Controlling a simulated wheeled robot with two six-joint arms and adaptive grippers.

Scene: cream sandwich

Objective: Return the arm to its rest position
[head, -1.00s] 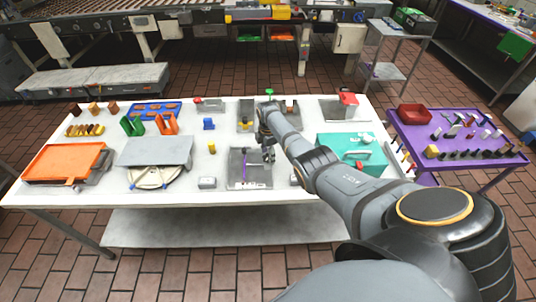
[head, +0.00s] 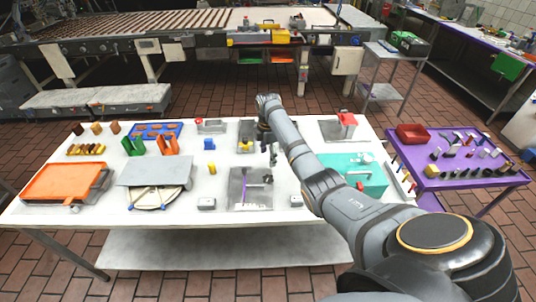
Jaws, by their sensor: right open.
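My right arm comes in from the lower right and reaches over the white table (head: 110,222). Its gripper (head: 272,159) hangs down above the grey tray (head: 237,186) near the table's middle. The gripper is small in the view and looks open, with nothing visible between its fingers. The arm hides part of the table behind it. My left gripper is not in view.
On the table's left are an orange tray (head: 62,183) and a grey plate (head: 155,172) over a round piece. A teal box (head: 362,176) lies right of my arm. A purple table (head: 462,182) with small items stands at the right. A conveyor (head: 130,40) runs behind.

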